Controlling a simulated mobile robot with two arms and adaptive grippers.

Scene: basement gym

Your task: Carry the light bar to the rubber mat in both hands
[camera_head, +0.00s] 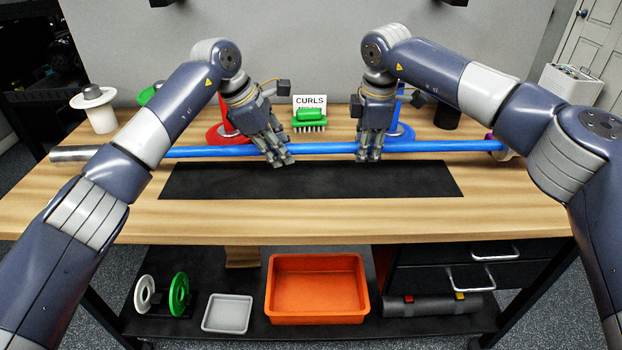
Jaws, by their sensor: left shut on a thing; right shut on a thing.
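The light bar (325,148) is a long blue rod with a bare silver left end. It runs across the picture, level, just beyond the far edge of the black rubber mat (310,185) as seen from the head. My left gripper (277,152) is shut on the bar left of its middle. My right gripper (369,147) is shut on it right of the middle. The bar's right end is partly hidden by my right arm. I cannot tell how high the bar is above the table. The mat lies flat and bare on the wooden table.
Behind the bar stand a red disc (224,135), a blue-based stand (402,133), a green brush (310,118) and a "CURLS" card (310,101). The wooden table (300,225) is clear in front. An orange bin (317,290) sits on the shelf below.

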